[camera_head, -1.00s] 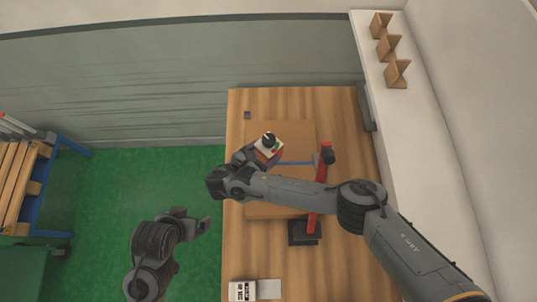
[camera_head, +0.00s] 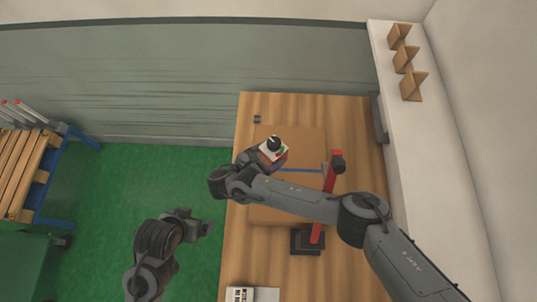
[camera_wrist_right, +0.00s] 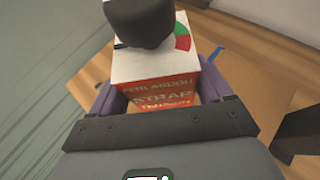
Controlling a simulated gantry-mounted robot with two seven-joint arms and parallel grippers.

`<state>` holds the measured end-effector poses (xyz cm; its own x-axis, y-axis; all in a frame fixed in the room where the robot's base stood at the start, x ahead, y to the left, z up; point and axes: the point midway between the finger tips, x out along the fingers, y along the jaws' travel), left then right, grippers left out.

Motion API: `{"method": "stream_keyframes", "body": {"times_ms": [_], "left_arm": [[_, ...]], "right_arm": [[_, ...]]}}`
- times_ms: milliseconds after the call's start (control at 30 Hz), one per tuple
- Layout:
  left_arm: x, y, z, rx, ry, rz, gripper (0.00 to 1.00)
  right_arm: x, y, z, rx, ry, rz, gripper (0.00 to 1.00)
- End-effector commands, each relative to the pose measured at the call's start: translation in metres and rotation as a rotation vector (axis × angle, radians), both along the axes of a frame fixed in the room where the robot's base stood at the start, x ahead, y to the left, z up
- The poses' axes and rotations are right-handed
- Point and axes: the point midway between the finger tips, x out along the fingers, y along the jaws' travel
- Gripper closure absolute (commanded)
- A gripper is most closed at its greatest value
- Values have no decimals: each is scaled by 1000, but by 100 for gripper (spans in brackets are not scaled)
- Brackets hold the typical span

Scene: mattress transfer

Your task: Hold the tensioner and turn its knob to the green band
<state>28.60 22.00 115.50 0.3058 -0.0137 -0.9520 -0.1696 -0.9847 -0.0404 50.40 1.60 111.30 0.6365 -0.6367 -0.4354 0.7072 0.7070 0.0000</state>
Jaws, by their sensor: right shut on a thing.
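The tensioner (camera_head: 267,154) is a small box with a white top, red lower sides and a black knob (camera_head: 274,143). My right gripper (camera_wrist_right: 162,92) is shut on it, with a purple-grey finger at either side. In the right wrist view the knob (camera_wrist_right: 140,22) hides much of the top. The green band (camera_wrist_right: 182,28) shows right of the knob, with a red band beside it. A thin dark tip sticks out at the knob's lower left, away from the green. My left gripper (camera_head: 200,225) is over the green floor, apart from the tensioner; its fingers are too small to read.
A cardboard box (camera_head: 300,145) with a blue strap lies on the wooden table (camera_head: 232,270). A red and black tool (camera_head: 325,195) stands across its right side. A white shelf (camera_head: 420,130) with wooden wedges runs along the right. A pallet rack (camera_head: 25,170) stands at far left.

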Motion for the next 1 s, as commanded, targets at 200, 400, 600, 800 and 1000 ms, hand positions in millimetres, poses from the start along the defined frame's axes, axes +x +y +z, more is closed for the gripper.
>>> {"method": "stream_keyframes", "body": {"times_ms": [200, 400, 600, 800, 1000], "left_arm": [[0, 0, -5, -1, 0, 1, 0], [0, -1, -9, -7, 0, 4, 0], [0, -3, -13, -14, 0, 9, 0], [0, -3, -17, -14, 0, 9, 0], [0, -2, -21, -11, 0, 7, 0]], "right_arm": [[0, 0, -6, 0, -1, 0, 86], [0, 0, -12, 0, -1, 0, 86], [0, 0, -17, 0, -1, -1, 86], [0, 0, -22, 0, -1, 0, 86], [0, 0, -28, 0, -1, 0, 86]]}}
